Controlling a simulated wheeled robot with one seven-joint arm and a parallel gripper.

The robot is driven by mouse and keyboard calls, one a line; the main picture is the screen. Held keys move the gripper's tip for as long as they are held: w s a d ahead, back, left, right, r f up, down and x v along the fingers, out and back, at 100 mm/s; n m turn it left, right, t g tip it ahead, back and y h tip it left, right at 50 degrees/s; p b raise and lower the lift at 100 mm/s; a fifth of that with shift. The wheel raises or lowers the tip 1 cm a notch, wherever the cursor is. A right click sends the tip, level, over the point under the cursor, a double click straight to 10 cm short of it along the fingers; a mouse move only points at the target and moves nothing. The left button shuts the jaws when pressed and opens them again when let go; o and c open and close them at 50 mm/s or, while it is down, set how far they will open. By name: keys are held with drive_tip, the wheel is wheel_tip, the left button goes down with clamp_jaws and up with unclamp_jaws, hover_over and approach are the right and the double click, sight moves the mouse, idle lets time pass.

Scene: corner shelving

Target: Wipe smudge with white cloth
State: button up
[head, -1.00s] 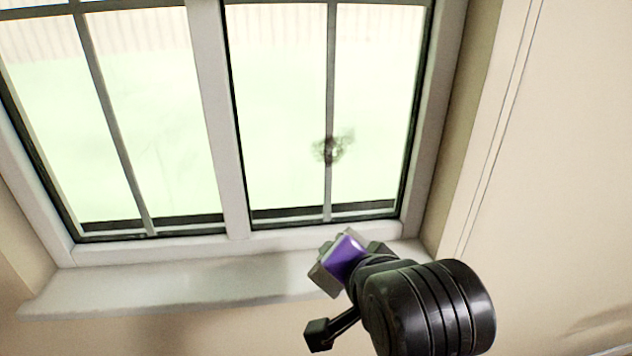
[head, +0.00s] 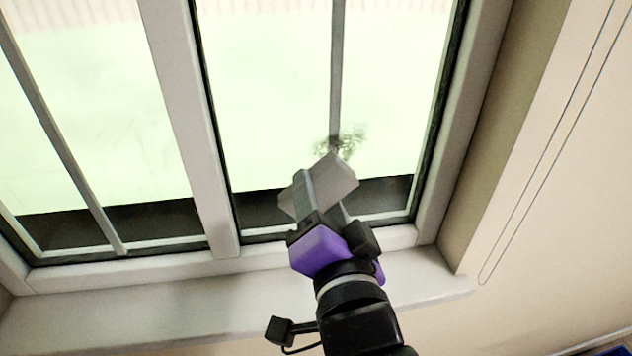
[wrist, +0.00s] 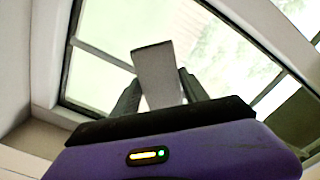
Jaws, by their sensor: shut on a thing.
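The dark smudge (head: 345,140) is on the right window pane, around the thin vertical bar. My gripper (head: 318,190) is in front of the lower part of that pane, just below the smudge in the head view. It is shut on the white cloth (head: 332,178), which looks grey and stiff here. In the wrist view the cloth (wrist: 158,75) stands up between the two fingers of my gripper (wrist: 160,95). The cloth's upper edge reaches close to the smudge's lower edge in the head view. I cannot tell whether the cloth touches the glass. The smudge is not clearly visible in the wrist view.
The window frame (head: 185,110) has a thick upright between the panes. A pale sill (head: 170,300) runs below it, under my arm. A thin cord loop (head: 545,150) hangs on the right wall. The left pane (head: 100,110) is unobstructed.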

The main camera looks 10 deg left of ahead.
sight(307, 155)
drive_tip(key=shift+b+x, duration=0.3)
drive_tip(key=shift+x, duration=2.65)
drive_tip(key=shift+x, duration=0.95)
drive_tip(key=shift+d, duration=0.15)
drive_tip(key=shift+w+d+p, duration=0.35)
drive_tip(key=shift+w+d, duration=0.15)
drive_tip(key=shift+d, duration=1.2)
drive_tip(key=shift+w+d+p, duration=0.35)
drive_tip(key=shift+w+d, duration=0.1)
drive_tip(key=shift+d, duration=1.25)
drive_tip(key=shift+w+d+p, duration=0.35)
drive_tip(key=shift+w+d, duration=0.15)
drive_tip(key=shift+d, duration=1.2)
drive_tip(key=shift+w, duration=0.1)
drive_tip(key=shift+a, duration=0.15)
drive_tip(key=shift+s+a+p, duration=0.25)
drive_tip(key=shift+s+a, duration=0.05)
drive_tip(key=shift+a, duration=0.55)
drive_tip(key=shift+s+a+p, duration=0.2)
drive_tip(key=shift+s+a, duration=0.1)
drive_tip(key=shift+a, duration=0.55)
drive_tip(key=shift+s+a, duration=0.3)
drive_tip(key=shift+a, duration=0.85)
drive_tip(key=shift+s+a, duration=0.35)
drive_tip(key=shift+a, duration=0.8)
drive_tip(key=shift+s+a, duration=0.3)
drive_tip(key=shift+a, duration=0.8)
